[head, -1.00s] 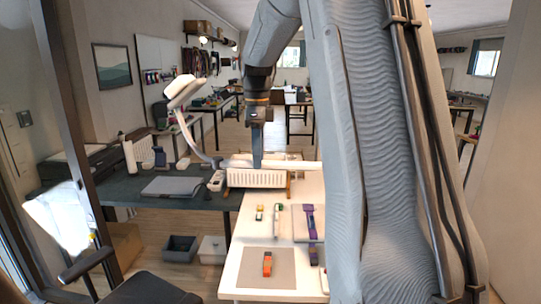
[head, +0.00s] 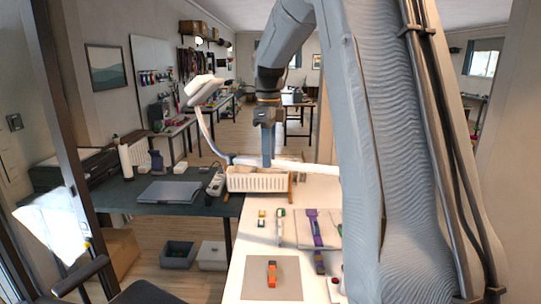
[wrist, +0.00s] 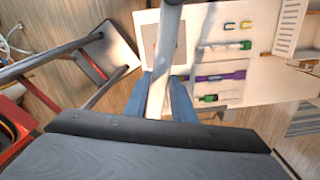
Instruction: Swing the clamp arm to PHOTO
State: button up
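The clamp arm seems to be the long white bar (head: 318,169) that runs level above the worktable, its right end hidden behind my arm. At its left it meets a curved white stem with a pale rectangular head (head: 203,88). My gripper (head: 268,160) points down onto the bar above the white ribbed bin. In the wrist view the bar (wrist: 163,75) runs between the two blue fingers of my gripper (wrist: 164,85). Both fingers lie close against its sides with no clear gap, so it looks shut on the bar. No readable PHOTO mark shows.
The white ribbed bin (head: 257,181) stands under the bar. Several small tools and a purple strap (head: 316,226) lie on the white table (head: 241,262). An orange tool (head: 272,273) lies on a grey mat. A dark table (head: 150,201) is at the left, an armchair nearer.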

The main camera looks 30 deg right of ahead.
jog(key=o, duration=0.3)
jog(key=shift+o, duration=0.2)
jog(key=shift+r, duration=0.1)
notch_tip(320, 180, up, 8)
jog(key=b, duration=0.3)
jog(key=shift+f, duration=0.2)
